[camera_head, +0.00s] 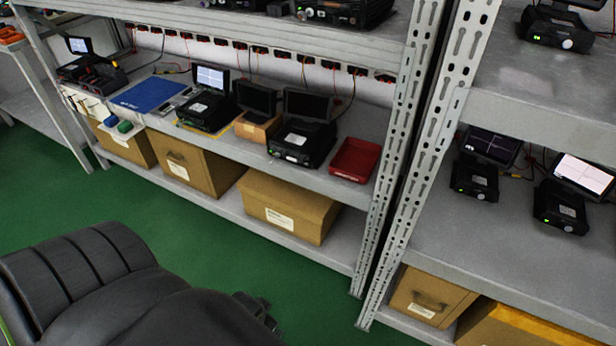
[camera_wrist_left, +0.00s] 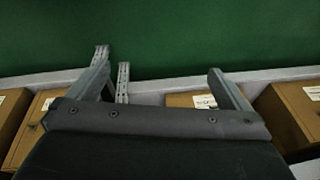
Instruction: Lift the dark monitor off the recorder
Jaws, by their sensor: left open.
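A monitor with a dark screen (camera_head: 308,105) stands on a black recorder (camera_head: 300,143) with a green light, on the middle shelf. A second dark monitor (camera_head: 257,97) to its left appears to rest on a small cardboard box (camera_head: 258,128). My left gripper (camera_head: 262,312) is low in front of the rack, well apart from the monitors and partly hidden by its own arm. In the left wrist view its two fingers (camera_wrist_left: 157,65) are wide apart with nothing between them. My right gripper is not seen.
A red tray (camera_head: 354,160) sits right of the recorder. A lit monitor (camera_head: 210,78) on another recorder and a blue mat (camera_head: 147,94) are to the left. Perforated rack posts (camera_head: 400,130) stand to the right. Cardboard boxes (camera_head: 290,205) fill the lower shelf. Green floor is clear.

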